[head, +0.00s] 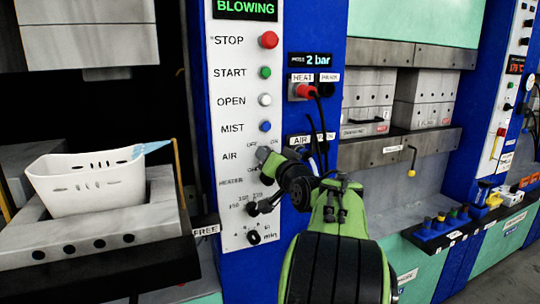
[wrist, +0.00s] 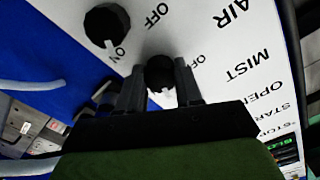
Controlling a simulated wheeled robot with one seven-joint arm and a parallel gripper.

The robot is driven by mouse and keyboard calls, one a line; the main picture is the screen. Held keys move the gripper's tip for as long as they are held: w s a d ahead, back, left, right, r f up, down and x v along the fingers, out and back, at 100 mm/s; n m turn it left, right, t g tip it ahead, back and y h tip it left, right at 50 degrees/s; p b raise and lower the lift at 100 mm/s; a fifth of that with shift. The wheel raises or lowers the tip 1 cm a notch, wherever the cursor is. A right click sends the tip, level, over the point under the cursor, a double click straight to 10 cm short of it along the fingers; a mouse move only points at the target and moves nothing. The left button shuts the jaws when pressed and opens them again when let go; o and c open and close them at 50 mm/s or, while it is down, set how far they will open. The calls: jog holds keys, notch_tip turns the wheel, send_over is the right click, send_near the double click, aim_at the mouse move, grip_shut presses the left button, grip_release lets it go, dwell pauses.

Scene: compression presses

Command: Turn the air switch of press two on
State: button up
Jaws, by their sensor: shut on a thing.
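The press panel (head: 240,100) is white with a column of buttons. Its AIR label (head: 230,156) is beside the black air switch knob, which my gripper (head: 268,156) hides in the head view. In the wrist view the panel appears upside down, and my gripper (wrist: 161,82) is shut on the round black knob (wrist: 158,72), one finger on each side. A small white mark shows on the knob's edge. An OFF label (wrist: 197,60) shows beside it; its ON label is not clear there. I cannot tell which position the knob points to.
Another black knob (wrist: 107,25) with ON and OFF labels is close by. A white basket (head: 88,188) stands in the press at left. A green display (head: 245,8) reads BLOWING.

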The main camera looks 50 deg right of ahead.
jog(key=shift+m+p, duration=0.4)
jog(key=shift+m, duration=1.1)
jog(key=o, duration=1)
jog(key=shift+o, duration=0.2)
jog(key=b+v, duration=0.1)
jog(key=v, duration=1.4)
jog(key=shift+s+a, duration=0.2)
jog(key=shift+s, duration=0.15)
jog(key=shift+f, duration=0.1)
